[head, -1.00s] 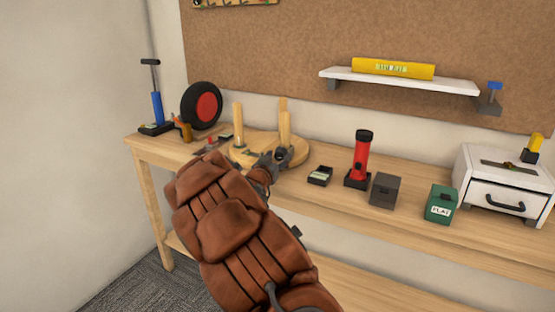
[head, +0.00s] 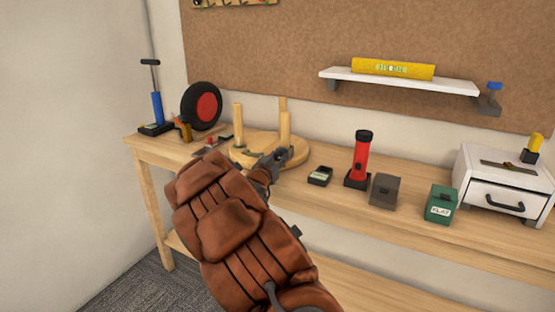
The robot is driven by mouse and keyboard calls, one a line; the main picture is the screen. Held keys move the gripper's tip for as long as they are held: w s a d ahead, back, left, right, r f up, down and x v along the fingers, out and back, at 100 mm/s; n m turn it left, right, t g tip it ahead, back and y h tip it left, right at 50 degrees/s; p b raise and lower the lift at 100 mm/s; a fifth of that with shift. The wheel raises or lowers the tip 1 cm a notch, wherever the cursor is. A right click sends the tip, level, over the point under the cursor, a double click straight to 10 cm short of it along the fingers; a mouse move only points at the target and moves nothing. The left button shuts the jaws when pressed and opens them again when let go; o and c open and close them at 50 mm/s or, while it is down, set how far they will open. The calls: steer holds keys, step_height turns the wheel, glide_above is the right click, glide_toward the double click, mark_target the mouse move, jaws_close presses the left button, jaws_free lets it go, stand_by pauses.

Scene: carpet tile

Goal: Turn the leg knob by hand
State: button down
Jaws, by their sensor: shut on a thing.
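An upturned wooden stool (head: 240,157) lies on the workbench, its round seat flat and its legs pointing up. My gripper (head: 281,156) is at the foot of the front right leg, shut on the leg knob there. The knob itself is hidden by the fingers. My brown-covered arm hides the front of the seat.
A small dark box (head: 320,176), a red flashlight (head: 361,158), a grey box (head: 386,190) and a green box (head: 441,204) stand to the right. A wheel (head: 202,106) and a blue pump (head: 157,108) stand at the left. A white drawer unit (head: 505,180) is far right.

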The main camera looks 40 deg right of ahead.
steer(key=shift+r+n+p, duration=0.2)
steer(key=shift+n+p, duration=0.2)
steer(key=shift+p, duration=0.7)
steer(key=shift+f+n+p, duration=0.15)
steer(key=shift+n+p, duration=0.25)
steer(key=shift+p, duration=0.25)
steer(key=c, duration=0.8)
jaws_free()
steer(key=shift+a, duration=0.1)
steer(key=shift+v, duration=5.95)
